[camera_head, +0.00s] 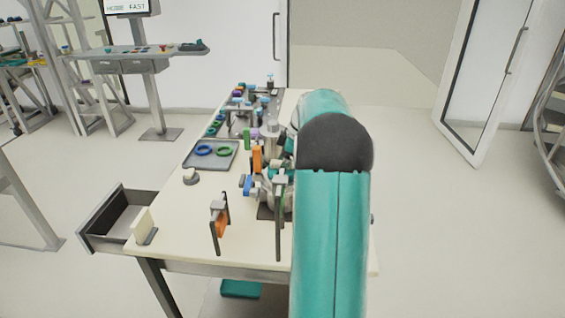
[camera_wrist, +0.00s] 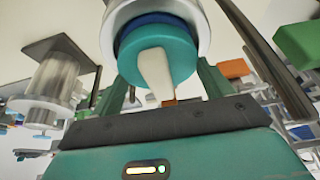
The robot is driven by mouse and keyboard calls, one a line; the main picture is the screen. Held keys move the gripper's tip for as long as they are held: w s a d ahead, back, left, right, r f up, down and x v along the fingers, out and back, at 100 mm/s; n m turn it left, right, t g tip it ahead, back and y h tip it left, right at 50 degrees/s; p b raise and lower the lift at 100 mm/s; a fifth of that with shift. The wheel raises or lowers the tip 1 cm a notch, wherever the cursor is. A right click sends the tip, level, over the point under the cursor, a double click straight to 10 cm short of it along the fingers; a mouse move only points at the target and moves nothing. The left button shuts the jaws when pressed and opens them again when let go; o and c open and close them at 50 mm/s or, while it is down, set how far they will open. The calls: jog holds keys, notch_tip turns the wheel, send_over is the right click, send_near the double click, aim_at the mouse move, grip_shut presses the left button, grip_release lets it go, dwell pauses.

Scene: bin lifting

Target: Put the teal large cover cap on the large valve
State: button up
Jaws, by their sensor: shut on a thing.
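The teal large cover cap (camera_wrist: 180,62) is in the upper middle of the wrist view, with a cream handle standing out from its face. My gripper (camera_wrist: 163,76) is shut on the cap, with a dark green finger on each side. A dark blue ring shows behind the cap. A large silver-white round body, which looks like the large valve (camera_wrist: 108,36), surrounds the blue ring. The cap is lined up with its mouth, but I cannot tell whether it is seated. In the head view my arm hides the gripper and most of this spot.
A silver cylinder on a dark plate (camera_wrist: 58,80) stands at left in the wrist view. On the table, a grey tray (camera_head: 190,161) holds a blue and a green ring. Upright stands are near the front edge. An open drawer (camera_head: 100,222) juts out at left.

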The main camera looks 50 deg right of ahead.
aim_at(275, 161)
jog(key=shift+f, duration=0.2)
dwell(0.6)
jog(key=o, duration=0.9)
jog(key=shift+c, duration=0.2)
jog(key=shift+r, duration=0.1)
jog(key=shift+r, duration=3.15)
